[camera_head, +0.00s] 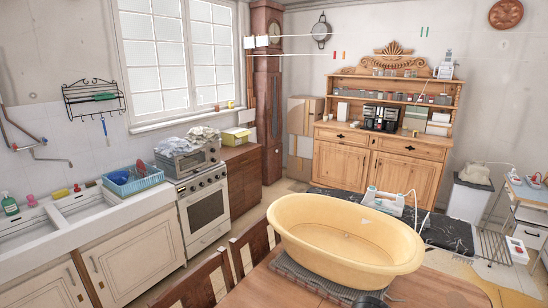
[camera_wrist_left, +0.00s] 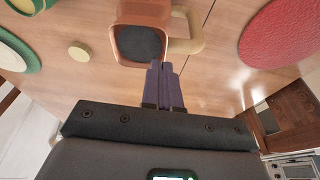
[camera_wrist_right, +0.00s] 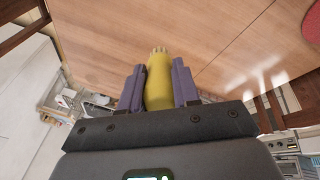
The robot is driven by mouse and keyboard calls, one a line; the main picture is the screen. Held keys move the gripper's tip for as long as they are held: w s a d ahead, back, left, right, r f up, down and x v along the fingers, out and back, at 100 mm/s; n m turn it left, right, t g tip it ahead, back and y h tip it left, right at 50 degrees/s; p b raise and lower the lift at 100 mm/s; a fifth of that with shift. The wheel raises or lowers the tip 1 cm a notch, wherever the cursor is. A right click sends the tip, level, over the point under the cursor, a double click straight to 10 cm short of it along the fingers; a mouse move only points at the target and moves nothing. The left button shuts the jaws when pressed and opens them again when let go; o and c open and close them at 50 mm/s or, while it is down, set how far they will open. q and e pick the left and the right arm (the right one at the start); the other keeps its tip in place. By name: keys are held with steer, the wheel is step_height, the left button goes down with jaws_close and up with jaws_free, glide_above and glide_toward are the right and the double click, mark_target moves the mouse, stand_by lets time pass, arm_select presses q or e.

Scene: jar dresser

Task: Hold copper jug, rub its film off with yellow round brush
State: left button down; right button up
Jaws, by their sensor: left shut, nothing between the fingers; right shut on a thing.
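The copper jug (camera_wrist_left: 123,57) is at the top middle of the left wrist view, with a dark grey area inside its rim and a tan curved handle (camera_wrist_left: 190,32) on its right. My left gripper (camera_wrist_left: 162,66) is shut and empty, its tips just below the jug and handle in the picture; I cannot tell whether they touch. My right gripper (camera_wrist_right: 158,66) is shut on the yellow round brush (camera_wrist_right: 159,85), whose pale bristle tip points away from the gripper. The head view shows neither gripper, jug nor brush.
A wooden table top (camera_wrist_right: 230,45) lies under both grippers. Near the jug are a green-rimmed round dish (camera_wrist_left: 15,50), a small tan disc (camera_wrist_left: 79,51) and a red round mat (camera_wrist_left: 285,35). A large yellow tub (camera_head: 345,235) stands on the table in the head view.

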arm_select(q)
steer(key=shift+f+b, duration=0.55)
steer(key=shift+f, duration=0.35)
arm_select(e)
steer(key=shift+f, duration=0.55)
arm_select(q)
steer(key=shift+a+f, duration=0.1)
steer(key=shift+f, duration=0.1)
stand_by(1.3)
